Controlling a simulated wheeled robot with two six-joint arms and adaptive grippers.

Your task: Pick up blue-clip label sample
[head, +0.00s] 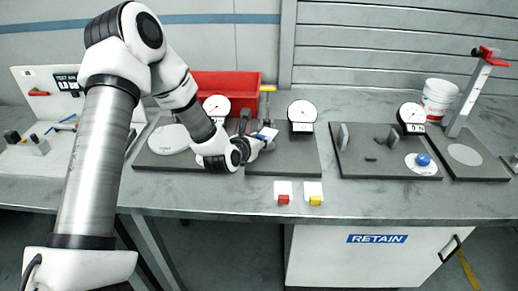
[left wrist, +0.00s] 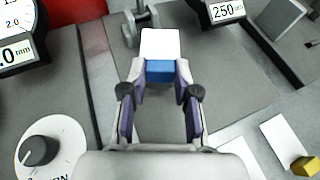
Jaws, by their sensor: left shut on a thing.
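The blue-clip label sample is a white label with a blue clip (left wrist: 160,71) at its near end. My left gripper (left wrist: 160,82) has its two fingers against the sides of the blue clip, and the white label points away from it. In the head view my left gripper (head: 262,142) is over the middle-left grey plate, with the blue and white of the sample (head: 268,133) at its tips. The gripper hides part of the clip. My right gripper is not in view.
A red-clip sample (head: 283,198) and a yellow-clip sample (head: 315,200) lie at the bench's front edge. Dial gauges (head: 302,113) and a clamp post stand behind. A red bin (head: 235,88) is at the back. A RETAIN cabinet (head: 345,258) is below the bench.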

